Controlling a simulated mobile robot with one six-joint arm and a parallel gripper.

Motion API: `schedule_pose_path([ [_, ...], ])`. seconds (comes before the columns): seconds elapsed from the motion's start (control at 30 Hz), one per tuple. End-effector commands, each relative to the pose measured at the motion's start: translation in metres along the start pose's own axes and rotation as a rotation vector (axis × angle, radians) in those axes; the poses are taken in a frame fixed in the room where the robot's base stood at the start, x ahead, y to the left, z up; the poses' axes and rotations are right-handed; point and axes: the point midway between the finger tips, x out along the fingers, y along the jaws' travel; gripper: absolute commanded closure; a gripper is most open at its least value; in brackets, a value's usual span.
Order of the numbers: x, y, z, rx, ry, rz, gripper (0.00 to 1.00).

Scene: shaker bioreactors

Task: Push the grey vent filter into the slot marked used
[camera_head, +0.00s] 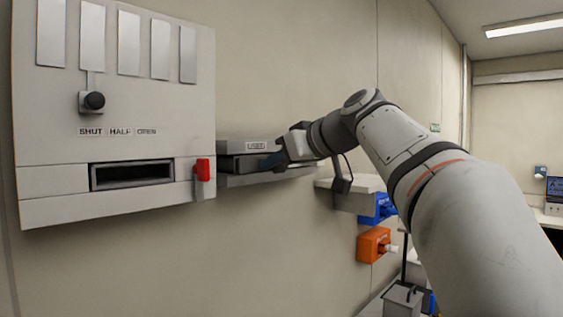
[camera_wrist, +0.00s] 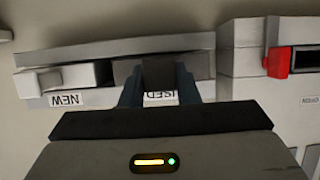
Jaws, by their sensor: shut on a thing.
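My gripper (camera_wrist: 158,88) is at the slot marked USED, with its dark blue fingers on either side of a dark grey block. This block, which appears to be the grey vent filter (camera_wrist: 159,71), is gripped and reaches up to the slot opening. How deep it sits in the slot is hard to tell. The USED label (camera_wrist: 160,97) shows upside down and partly covered behind the fingers. In the head view the USED label (camera_head: 256,146) is on the holder's upper front, and my gripper (camera_head: 271,161) is just below it. The filter is hidden there.
The wall holder's ledge (camera_head: 262,178) runs under the slot. A white block (camera_wrist: 40,82) sits by the NEW label (camera_wrist: 65,99). Beside the holder is a wall cabinet (camera_head: 60,180) with a red latch (camera_head: 203,169). Blue (camera_head: 380,208) and orange (camera_head: 373,245) fittings are below my arm.

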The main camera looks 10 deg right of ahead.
Motion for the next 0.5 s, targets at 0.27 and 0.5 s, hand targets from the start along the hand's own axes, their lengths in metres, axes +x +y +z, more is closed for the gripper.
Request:
schedule_pose_path([
  [0.27,0.0003,-0.0001,-0.0003,0.0,0.0,0.0,0.95],
  [0.5,0.0032,-0.0002,-0.0016,0.0,0.0,-0.001,0.95],
])
